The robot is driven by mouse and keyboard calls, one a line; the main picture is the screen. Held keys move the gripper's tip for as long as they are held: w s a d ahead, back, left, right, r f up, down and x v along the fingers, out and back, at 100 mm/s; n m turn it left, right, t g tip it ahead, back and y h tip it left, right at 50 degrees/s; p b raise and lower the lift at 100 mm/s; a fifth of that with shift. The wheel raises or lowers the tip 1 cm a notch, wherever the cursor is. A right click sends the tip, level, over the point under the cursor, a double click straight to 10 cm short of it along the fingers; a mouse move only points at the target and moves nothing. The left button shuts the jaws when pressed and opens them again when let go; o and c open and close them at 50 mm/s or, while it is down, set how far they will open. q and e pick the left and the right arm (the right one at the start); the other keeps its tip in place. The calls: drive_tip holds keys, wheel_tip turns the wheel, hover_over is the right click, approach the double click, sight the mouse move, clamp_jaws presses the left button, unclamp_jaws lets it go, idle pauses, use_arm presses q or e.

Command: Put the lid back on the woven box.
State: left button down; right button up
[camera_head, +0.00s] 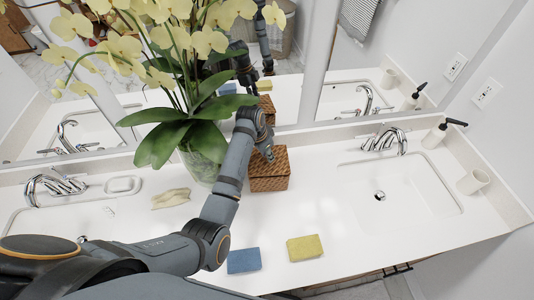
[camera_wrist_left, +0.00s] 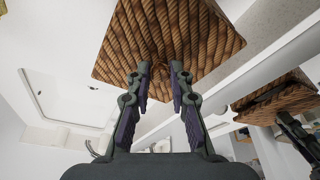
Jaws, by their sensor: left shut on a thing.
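The brown woven box (camera_head: 270,184) stands on the white counter near the middle, against the mirror side. Its woven lid (camera_head: 281,154) is at the top of the box, and I see no clear gap between them; whether it is fully seated I cannot tell. In the left wrist view the woven top of the lid (camera_wrist_left: 205,30) fills the upper middle. My left gripper (camera_head: 267,153) reaches down to the lid from above. Its two fingers (camera_wrist_left: 161,68) are shut on the lid's middle, where the grip is small and partly hidden. My right gripper is not in view.
A glass vase (camera_head: 203,168) with yellow orchids stands just left of the box, close to my arm. A blue sponge (camera_head: 244,261) and a yellow sponge (camera_head: 305,248) lie at the front. A sink (camera_head: 400,190) is at right. The mirror reflects the box.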

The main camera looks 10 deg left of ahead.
use_arm(q)
drive_tip(key=shift+f, duration=0.6)
idle(1.1)
drive_tip(key=c, duration=1.1)
unclamp_jaws()
drive_tip(key=o, duration=0.5)
drive_tip(key=shift+c, duration=0.2)
drive_tip(key=shift+r, duration=0.1)
drive_tip(key=shift+r, duration=3.4)
clamp_jaws()
